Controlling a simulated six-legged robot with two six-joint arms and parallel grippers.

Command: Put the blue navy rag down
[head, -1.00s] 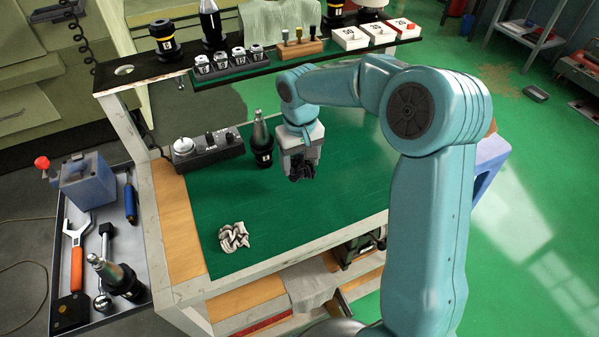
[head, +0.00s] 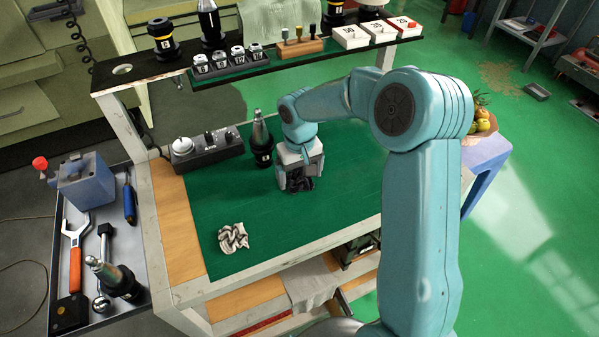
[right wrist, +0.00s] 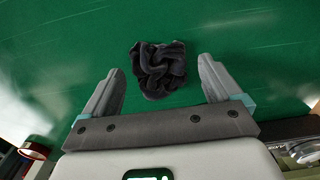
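The dark, crumpled rag (right wrist: 160,69), near black with no clear blue, lies on the green mat (head: 330,195) in the right wrist view. My right gripper (right wrist: 160,66) is open, its two fingers on either side of the rag with a gap at each side. In the head view the same gripper (head: 298,184) is low over the middle of the mat, and the dark rag (head: 295,181) shows only in part beneath it. My left gripper is not in view.
A striped light rag (head: 233,237) lies on the mat's front left. A black tool holder (head: 262,140) and a control box (head: 205,149) stand behind and left of the gripper. A shelf (head: 240,72) with holders spans the back. The mat's right side is clear.

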